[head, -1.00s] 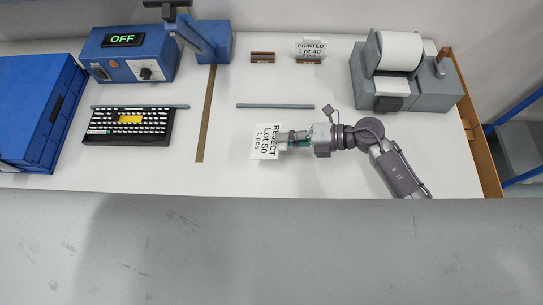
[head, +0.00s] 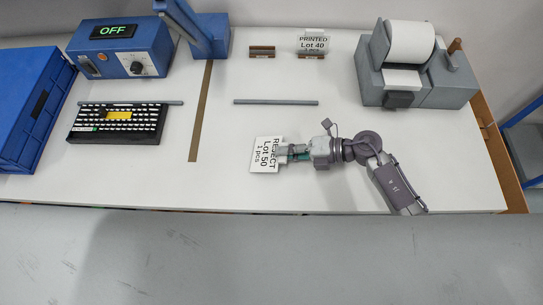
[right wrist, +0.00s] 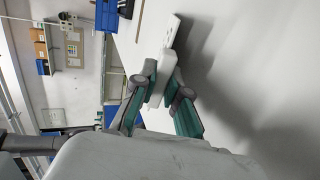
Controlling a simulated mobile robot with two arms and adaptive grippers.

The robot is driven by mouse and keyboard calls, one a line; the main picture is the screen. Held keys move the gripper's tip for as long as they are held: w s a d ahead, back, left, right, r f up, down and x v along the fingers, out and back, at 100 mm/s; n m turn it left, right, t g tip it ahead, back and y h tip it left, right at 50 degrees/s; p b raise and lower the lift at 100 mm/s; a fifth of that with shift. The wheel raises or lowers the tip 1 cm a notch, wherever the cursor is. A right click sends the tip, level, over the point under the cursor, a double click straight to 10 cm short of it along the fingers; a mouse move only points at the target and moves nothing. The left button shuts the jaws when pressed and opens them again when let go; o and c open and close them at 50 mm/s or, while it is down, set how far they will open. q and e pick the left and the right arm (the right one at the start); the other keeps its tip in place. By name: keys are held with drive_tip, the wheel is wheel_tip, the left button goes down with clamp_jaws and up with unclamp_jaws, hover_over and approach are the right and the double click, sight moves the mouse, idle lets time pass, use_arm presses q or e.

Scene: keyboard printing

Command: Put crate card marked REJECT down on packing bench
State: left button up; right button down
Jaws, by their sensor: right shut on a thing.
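The crate card (head: 266,155) is white and marked REJECT, Lot 50, 1 pcs. It is over the front middle of the white packing bench (head: 340,150), with its text turned sideways. My right gripper (head: 289,153) is shut on the card's right side. In the right wrist view the card (right wrist: 170,42) stands out between the green finger pads of my right gripper (right wrist: 160,82). I cannot tell whether the card touches the bench. My left gripper is not in view.
A keyboard (head: 118,123) lies at the left by a blue crate (head: 32,105). A blue machine reading OFF (head: 118,50) stands behind it. A PRINTED Lot 40 card (head: 312,43) stands in a holder at the back. A grey label printer (head: 425,85) is at right. A grey bar (head: 276,102) lies mid-bench.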

drive_tip(key=c, duration=1.4)
unclamp_jaws()
drive_tip(key=shift+o, duration=0.2)
drive_tip(key=shift+p+v, duration=0.9)
drive_tip(key=shift+v, duration=3.15)
wheel_tip(320, 180, up, 7)
drive_tip(key=d+p, duration=0.2)
drive_tip(key=p, duration=0.3)
drive_tip(key=shift+s+d, duration=0.2)
drive_tip(key=shift+d, duration=0.2)
